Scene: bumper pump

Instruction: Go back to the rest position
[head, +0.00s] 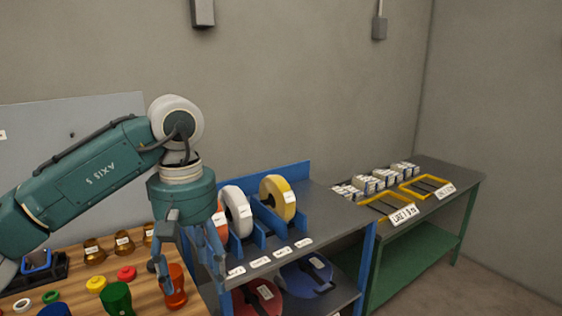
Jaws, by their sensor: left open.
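My left arm comes in from the left, and its open gripper (192,280) points down over the right end of the wooden table (142,292). An orange-red cylinder (176,291) stands on the table by the fingers. I cannot tell whether it is between them or behind them. My right gripper is not in view.
The table also holds a green cylinder (117,297), several brown pots (93,252) and small coloured rings. A blue-grey rack (310,237) with upright discs stands to the right. Beyond it is a green bench (455,180) with white boxes and yellow frames.

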